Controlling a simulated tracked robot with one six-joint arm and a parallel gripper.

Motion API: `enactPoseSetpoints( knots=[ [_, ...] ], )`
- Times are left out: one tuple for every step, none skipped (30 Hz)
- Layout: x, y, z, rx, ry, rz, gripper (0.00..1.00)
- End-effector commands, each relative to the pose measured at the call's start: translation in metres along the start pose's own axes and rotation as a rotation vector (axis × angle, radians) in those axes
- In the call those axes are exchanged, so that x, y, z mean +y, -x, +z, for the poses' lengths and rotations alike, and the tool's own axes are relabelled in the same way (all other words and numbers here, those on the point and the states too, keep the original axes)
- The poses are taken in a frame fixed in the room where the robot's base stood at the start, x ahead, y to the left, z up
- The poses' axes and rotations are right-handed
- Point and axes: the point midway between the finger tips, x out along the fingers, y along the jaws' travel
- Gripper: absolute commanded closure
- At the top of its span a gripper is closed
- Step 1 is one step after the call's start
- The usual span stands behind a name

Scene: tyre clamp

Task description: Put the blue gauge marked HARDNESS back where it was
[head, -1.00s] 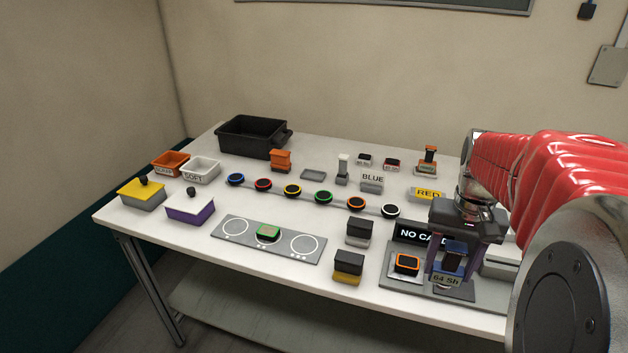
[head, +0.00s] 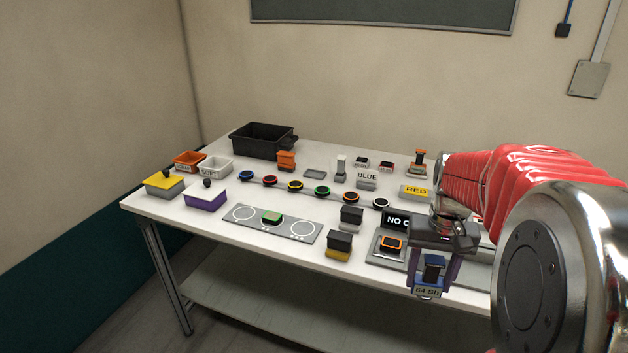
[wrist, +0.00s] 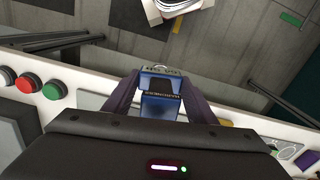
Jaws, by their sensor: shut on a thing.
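A flat empty grey holder (head: 315,174) lies at the back middle of the table.
Near my gripper is a grey station (head: 374,252) with an orange-rimmed piece (head: 391,244) and a dark display (head: 397,221). Black-topped blocks (head: 339,241) stand left of it. A row of coloured rings crosses the table. A black bin (head: 262,139) stands at the back left.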

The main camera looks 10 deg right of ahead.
Motion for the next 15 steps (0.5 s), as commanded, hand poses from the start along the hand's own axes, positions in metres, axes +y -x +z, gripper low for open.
enactPoseSetpoints(
  knots=[
    [-0.008,-0.003,-0.004,-0.001,0.017,0.0,0.67],
    [-0.012,-0.005,-0.007,-0.002,0.026,0.0,0.67],
    [-0.018,-0.007,-0.01,-0.002,0.038,0.0,0.67],
    [-0.022,-0.009,-0.013,-0.001,0.048,0.0,0.67],
    [-0.026,-0.011,-0.015,-0.001,0.057,0.0,0.67],
    [-0.034,-0.013,-0.019,-0.001,0.072,0.0,0.67],
    [-0.038,-0.015,-0.021,-0.001,0.082,0.0,0.67],
    [-0.044,-0.018,-0.024,-0.001,0.094,0.0,0.67],
    [-0.052,-0.021,-0.027,-0.002,0.11,0.0,0.67],
    [-0.059,-0.024,-0.03,-0.003,0.123,0.0,0.67],
    [-0.066,-0.027,-0.033,-0.002,0.137,0.0,0.67],
    [-0.077,-0.031,-0.037,-0.002,0.157,0.0,0.67],
    [-0.086,-0.035,-0.04,-0.002,0.174,0.0,0.67],
    [-0.095,-0.039,-0.042,-0.003,0.192,0.0,0.67],
    [-0.109,-0.044,-0.046,-0.003,0.217,0.0,0.67]
  ],
)
